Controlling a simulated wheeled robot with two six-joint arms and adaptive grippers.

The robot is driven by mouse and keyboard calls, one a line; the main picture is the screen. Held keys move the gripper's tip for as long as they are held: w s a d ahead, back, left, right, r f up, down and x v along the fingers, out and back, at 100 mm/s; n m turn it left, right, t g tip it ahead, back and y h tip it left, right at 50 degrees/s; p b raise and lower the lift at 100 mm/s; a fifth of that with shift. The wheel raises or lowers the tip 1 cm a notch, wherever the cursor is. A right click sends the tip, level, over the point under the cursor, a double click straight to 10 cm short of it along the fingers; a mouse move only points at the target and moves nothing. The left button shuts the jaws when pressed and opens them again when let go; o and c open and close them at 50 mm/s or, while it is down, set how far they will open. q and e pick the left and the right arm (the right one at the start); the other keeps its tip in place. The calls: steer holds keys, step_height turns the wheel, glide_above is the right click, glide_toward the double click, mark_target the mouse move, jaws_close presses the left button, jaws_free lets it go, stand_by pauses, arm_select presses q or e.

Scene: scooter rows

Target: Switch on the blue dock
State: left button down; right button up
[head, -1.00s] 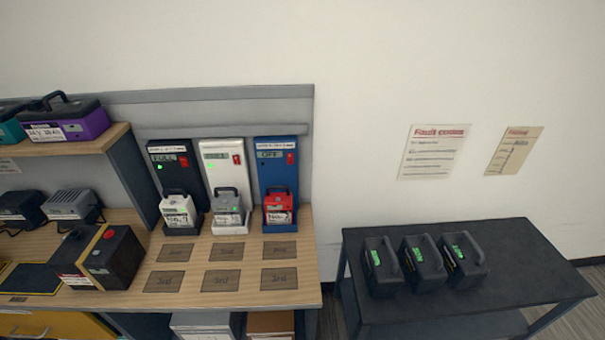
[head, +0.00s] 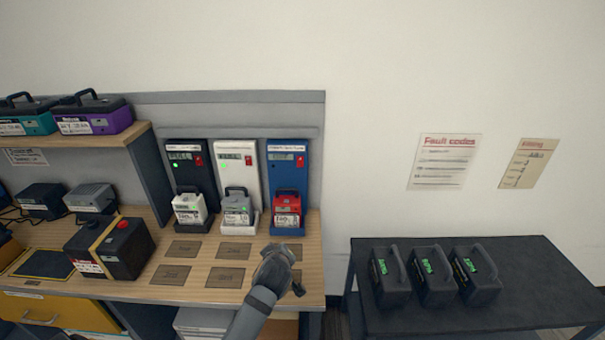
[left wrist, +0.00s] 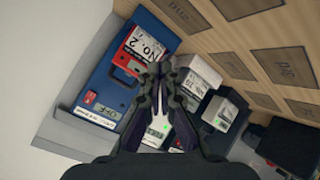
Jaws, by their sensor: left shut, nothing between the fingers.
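The blue dock (head: 288,160) stands at the right end of a row of three docks against the back panel. It has a small display and a red switch (head: 300,162) at its upper right. A red battery (head: 286,209) sits in its base. In the left wrist view the blue dock (left wrist: 98,88) is on the left, its display reads OFF, and its red switch (left wrist: 90,97) shows near the lower left. My left gripper (head: 290,268) is shut and empty, over the bench in front of the blue dock. Its fingers (left wrist: 163,70) show in the left wrist view. My right gripper is not in view.
A black dock (head: 190,165) and a white dock (head: 236,165) stand left of the blue one, each holding a battery and showing a green light. Marked squares lie on the bench (head: 215,308). A dark table (head: 440,320) at right holds black batteries.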

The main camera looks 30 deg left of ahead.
arm_select(q)
steer(key=w+a+r+n+t+y, duration=0.1)
steer(key=w+r+n+t+y, duration=0.1)
steer(key=w+r+n+t, duration=0.3)
steer(key=w+r+n, duration=0.4)
steer(key=w+r, duration=0.3)
steer(key=shift+w+r+n, duration=0.35)
steer(key=shift+n, duration=0.05)
steer(key=shift+a, duration=0.1)
